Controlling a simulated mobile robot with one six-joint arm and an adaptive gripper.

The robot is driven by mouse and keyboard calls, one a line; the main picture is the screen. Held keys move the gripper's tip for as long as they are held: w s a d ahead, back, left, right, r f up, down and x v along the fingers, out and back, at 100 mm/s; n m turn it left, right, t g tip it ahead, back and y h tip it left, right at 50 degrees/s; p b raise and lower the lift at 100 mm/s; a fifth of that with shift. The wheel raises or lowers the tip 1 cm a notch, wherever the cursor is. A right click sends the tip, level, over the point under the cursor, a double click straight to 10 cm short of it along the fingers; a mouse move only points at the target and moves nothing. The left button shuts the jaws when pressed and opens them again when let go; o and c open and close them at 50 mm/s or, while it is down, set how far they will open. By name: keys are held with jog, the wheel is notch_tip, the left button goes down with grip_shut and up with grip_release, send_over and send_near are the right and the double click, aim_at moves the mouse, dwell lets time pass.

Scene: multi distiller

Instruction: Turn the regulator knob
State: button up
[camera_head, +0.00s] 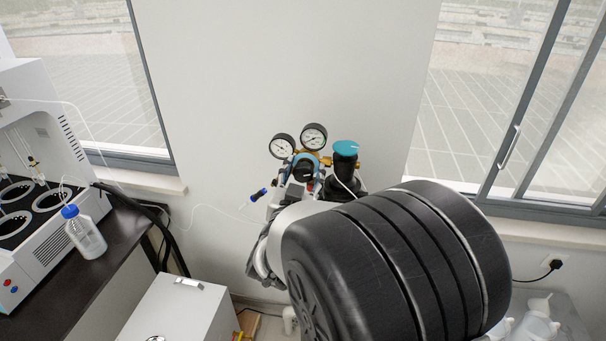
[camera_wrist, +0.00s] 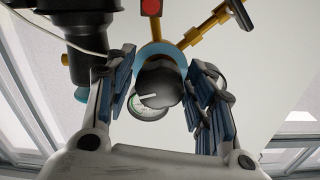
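The regulator knob (camera_head: 304,171) is black and round, with a blue ring around its base, in front of the wall in the head view. In the wrist view the knob (camera_wrist: 158,78) sits between the two blue-padded fingers of my gripper (camera_wrist: 163,82). The fingers stand apart on either side of it, with narrow gaps showing, so my gripper looks open around the knob. In the head view my gripper (camera_head: 297,190) is largely hidden by my own arm. Two round pressure gauges (camera_head: 314,136) sit above the knob; one gauge (camera_wrist: 149,108) shows partly behind it in the wrist view.
A black cylinder with a teal cap (camera_head: 345,151) stands close right of the knob. A thin white tube (camera_head: 215,210) runs left toward a bench (camera_head: 97,262) with a blue-capped bottle (camera_head: 85,235). A white box (camera_head: 180,305) stands on the floor below.

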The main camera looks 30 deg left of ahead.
jog(key=shift+o, duration=0.6)
jog(key=shift+s, duration=0.1)
jog(key=v, duration=0.7)
jog(key=shift+s, duration=0.15)
jog(key=shift+d, duration=0.1)
